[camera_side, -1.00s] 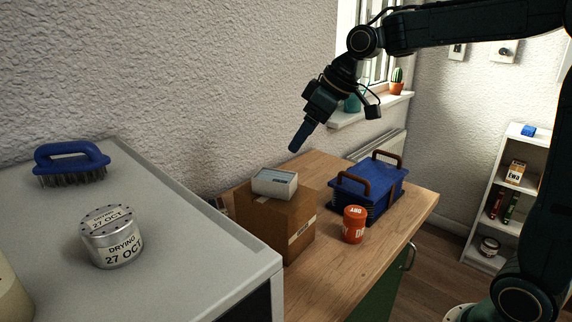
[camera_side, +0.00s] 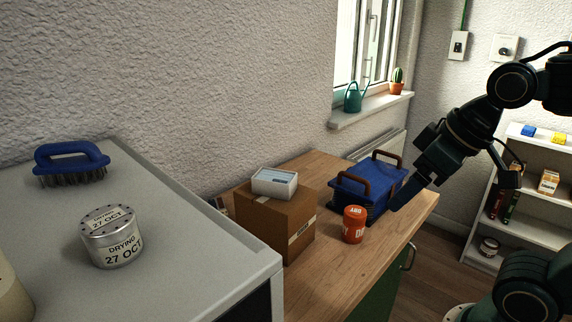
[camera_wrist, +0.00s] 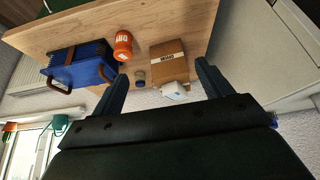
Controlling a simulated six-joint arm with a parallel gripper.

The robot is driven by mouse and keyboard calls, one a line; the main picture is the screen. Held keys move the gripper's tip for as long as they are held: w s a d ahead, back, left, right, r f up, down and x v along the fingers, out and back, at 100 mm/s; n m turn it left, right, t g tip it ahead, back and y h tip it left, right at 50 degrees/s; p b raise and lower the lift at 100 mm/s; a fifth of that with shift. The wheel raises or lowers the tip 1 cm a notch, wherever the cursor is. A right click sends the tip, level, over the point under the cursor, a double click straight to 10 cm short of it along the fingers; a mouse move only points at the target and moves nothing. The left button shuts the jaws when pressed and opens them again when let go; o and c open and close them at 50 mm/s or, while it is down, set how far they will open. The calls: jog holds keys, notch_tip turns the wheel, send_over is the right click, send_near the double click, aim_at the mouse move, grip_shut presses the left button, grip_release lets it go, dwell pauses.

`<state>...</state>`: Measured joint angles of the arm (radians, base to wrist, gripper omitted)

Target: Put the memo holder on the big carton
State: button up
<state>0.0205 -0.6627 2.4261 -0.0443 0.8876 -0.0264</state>
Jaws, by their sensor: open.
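The big carton (camera_side: 278,224) is a brown cardboard box with a pale label, standing on the wooden worktop near the wall; the wrist view also shows it (camera_wrist: 167,50). A small white open-topped box with a blue-grey inside, apparently the memo holder (camera_side: 274,182), rests on top of the carton. It also shows in the wrist view (camera_wrist: 174,91). My gripper (camera_side: 398,203) is open and empty, well to the right of the carton, by the right end of the blue crate. In the wrist view, its two fingers (camera_wrist: 162,67) are spread apart with nothing between them.
The blue crate with brown handles (camera_side: 366,190) and an orange canister (camera_side: 353,224) stand on the wooden worktop (camera_side: 335,272). A small round item (camera_wrist: 140,77) is beside the carton. A grey cabinet top (camera_side: 185,240) holds a brush (camera_side: 70,160) and a metal tin (camera_side: 111,236).

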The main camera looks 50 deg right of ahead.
jog(key=s, duration=0.1)
jog(key=f, duration=0.1)
jog(key=s, duration=0.1)
jog(key=shift+s+d+f+m, duration=0.2)
jog(key=shift+s+f+m, duration=0.05)
jog(key=shift+s+m, duration=0.05)
